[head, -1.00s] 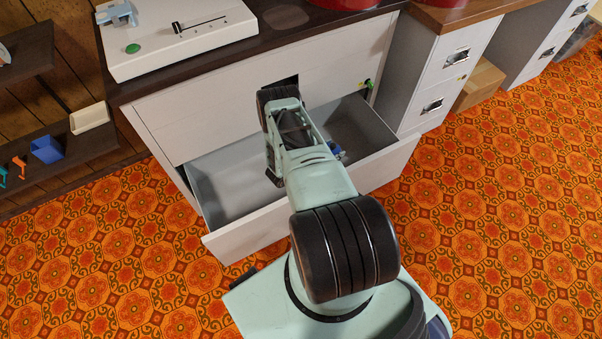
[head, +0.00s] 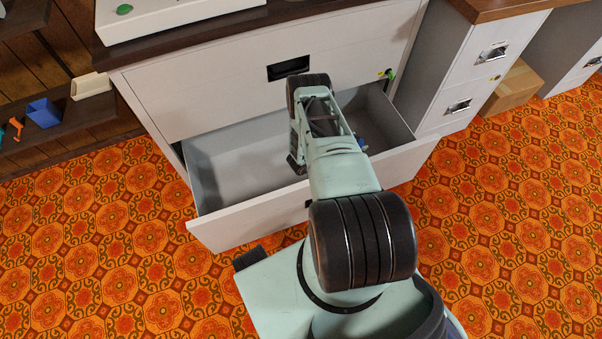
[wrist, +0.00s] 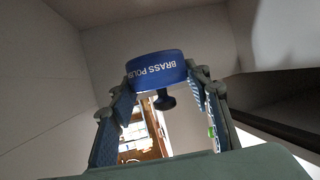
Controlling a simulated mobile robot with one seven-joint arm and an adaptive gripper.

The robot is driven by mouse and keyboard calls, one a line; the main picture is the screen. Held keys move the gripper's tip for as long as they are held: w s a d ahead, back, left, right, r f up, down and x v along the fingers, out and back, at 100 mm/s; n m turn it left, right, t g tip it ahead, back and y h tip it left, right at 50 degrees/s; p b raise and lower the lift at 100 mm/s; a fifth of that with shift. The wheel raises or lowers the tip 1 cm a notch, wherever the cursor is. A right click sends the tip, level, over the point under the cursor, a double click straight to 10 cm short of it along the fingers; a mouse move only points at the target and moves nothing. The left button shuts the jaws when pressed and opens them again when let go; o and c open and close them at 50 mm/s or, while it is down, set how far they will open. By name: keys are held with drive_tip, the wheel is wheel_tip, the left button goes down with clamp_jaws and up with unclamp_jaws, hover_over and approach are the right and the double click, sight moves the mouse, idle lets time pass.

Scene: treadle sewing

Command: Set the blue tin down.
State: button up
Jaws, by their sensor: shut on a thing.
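In the wrist view, the blue tin (wrist: 155,66) is held between the two fingertips of my gripper (wrist: 161,82). It carries white "BRASS POLISH" lettering, upside down in this picture. A dark knob-shaped part shows just below it. In the head view, my arm reaches over the open drawer (head: 250,216) of the white cabinet and hides most of my gripper. A small blue patch shows beside the arm over the drawer's right part; I cannot tell whether it is tin or finger. Whether the tin touches any surface is not visible.
The left part of the drawer is empty. The closed upper drawer front (head: 240,95) stands behind my arm. A green item (head: 390,73) is at its right end. A filing cabinet (head: 465,75) and cardboard box (head: 515,88) stand right. A low shelf (head: 75,125) with small items is left.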

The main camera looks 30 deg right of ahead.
wheel_tip(320, 180, down, 3)
drive_tip(key=shift+r+b, duration=0.1)
drive_tip(key=shift+b, duration=0.75)
wheel_tip(320, 180, down, 10)
drive_tip(key=b, duration=0.4)
drive_tip(key=shift+b, duration=0.4)
drive_tip(key=shift+r, duration=0.1)
drive_tip(key=o, duration=1.4)
drive_tip(key=shift+f, duration=0.2)
drive_tip(key=shift+c, duration=0.2)
drive_tip(key=shift+r, duration=0.1)
drive_tip(key=p+v, duration=0.4)
drive_tip(key=v, duration=0.6)
drive_tip(key=shift+a+r, duration=0.25)
drive_tip(key=shift+r, duration=0.05)
drive_tip(key=shift+s+a+r, duration=0.1)
drive_tip(key=shift+a+r, duration=0.05)
drive_tip(key=shift+a, duration=0.5)
